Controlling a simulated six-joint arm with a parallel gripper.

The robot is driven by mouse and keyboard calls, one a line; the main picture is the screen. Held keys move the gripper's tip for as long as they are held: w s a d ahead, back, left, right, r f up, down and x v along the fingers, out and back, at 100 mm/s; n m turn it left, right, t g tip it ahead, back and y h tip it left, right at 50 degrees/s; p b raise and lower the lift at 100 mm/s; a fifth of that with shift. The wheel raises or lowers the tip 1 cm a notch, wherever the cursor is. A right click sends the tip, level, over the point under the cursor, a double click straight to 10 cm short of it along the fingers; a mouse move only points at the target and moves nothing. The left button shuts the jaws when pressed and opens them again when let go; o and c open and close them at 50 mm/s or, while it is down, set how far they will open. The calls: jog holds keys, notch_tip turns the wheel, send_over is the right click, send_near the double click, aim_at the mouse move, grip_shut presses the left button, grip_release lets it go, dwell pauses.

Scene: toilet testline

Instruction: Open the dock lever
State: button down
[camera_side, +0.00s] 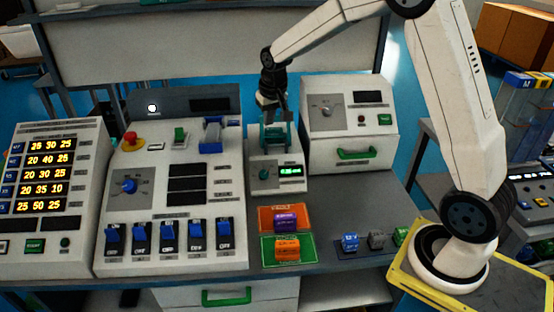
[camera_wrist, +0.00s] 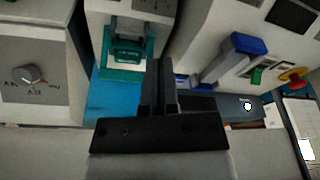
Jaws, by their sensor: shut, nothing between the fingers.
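A teal dock-like fixture (camera_side: 272,137) stands on a small white unit with a green-lit display, in the middle of the side view. Its teal bracket (camera_wrist: 128,52) also shows in the wrist view, with a bar across it. A blue lever handle (camera_side: 211,135) sits at the upper right of the large switch panel; it also shows in the wrist view (camera_wrist: 225,58). No readable label tells which is the dock lever. My gripper (camera_side: 275,120) is shut and empty, at the back of the teal fixture. In the wrist view its fingers (camera_wrist: 158,66) show beside the bracket; contact is unclear.
The switch panel (camera_side: 200,215) carries a red emergency button (camera_side: 131,141) and several blue rockers. A box with a dial (camera_side: 348,115) and green handle stands close on the right. Orange and green trays (camera_side: 307,254) hold blocks in front. The grey bench (camera_side: 355,205) has clear space.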

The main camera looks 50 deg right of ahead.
jog(key=w+d+r+m, duration=0.1)
jog(key=w+d+m, duration=0.1)
jog(key=w+d, duration=0.2)
jog(key=w+d+m+h, duration=0.1)
jog(key=w+d, duration=0.4)
jog(key=d, duration=0.5)
jog(key=shift+w+d+r+m, duration=0.25)
jog(key=shift+d+r+m, duration=0.15)
jog(key=shift+m, duration=0.3)
jog(key=shift+a+f, duration=0.1)
jog(key=shift+s+a+f, duration=0.15)
jog(key=shift+f, duration=1.15)
jog(key=shift+s+a+f, duration=0.1)
jog(key=shift+a+f, duration=0.05)
jog(key=shift+f, duration=1.2)
jog(key=shift+s+a+f, duration=0.15)
jog(key=shift+f, duration=1.15)
